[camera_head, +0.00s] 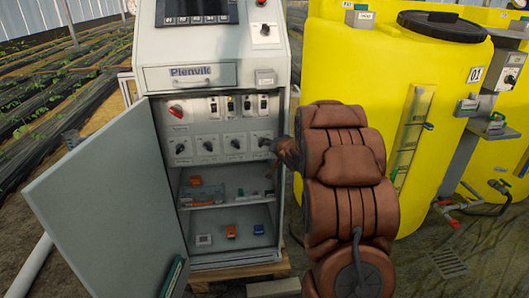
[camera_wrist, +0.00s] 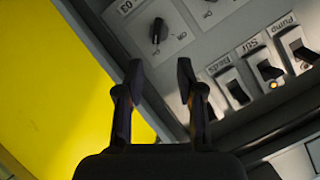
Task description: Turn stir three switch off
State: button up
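In the wrist view a grey panel carries a black rotary knob (camera_wrist: 158,31) beside the lettering 03. Lower right is a row of dark rocker switches, one labelled Stir (camera_wrist: 268,70), with a small amber spot beside it. I cannot tell which position these controls are in. My gripper (camera_wrist: 159,75) has its two fingers apart with nothing between them. It is in front of the panel, and no touch shows. In the head view the cabinet's control panel (camera_head: 222,126) has rockers above a row of knobs. My arm covers the area right of it.
The grey cabinet's door (camera_head: 110,205) hangs open to the left. Open shelves (camera_head: 226,204) with small devices lie below the panel. A yellow tank (camera_head: 350,60) marked 01 stands close on the right. Free floor is limited beside the cabinet.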

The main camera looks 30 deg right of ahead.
aim_at(262, 142)
jog(key=w+d+f+t, duration=0.1)
jog(key=w+f, duration=0.1)
jog(key=w, duration=0.2)
jog(key=w+d+f+y+b, duration=0.1)
jog(key=w+f, duration=0.2)
jog(key=w, duration=0.2)
jog(key=shift+w+d+m+t, duration=0.25)
jog(key=shift+m+t, duration=0.05)
jog(key=shift+t, duration=0.1)
jog(key=shift+c, duration=0.4)
grip_shut()
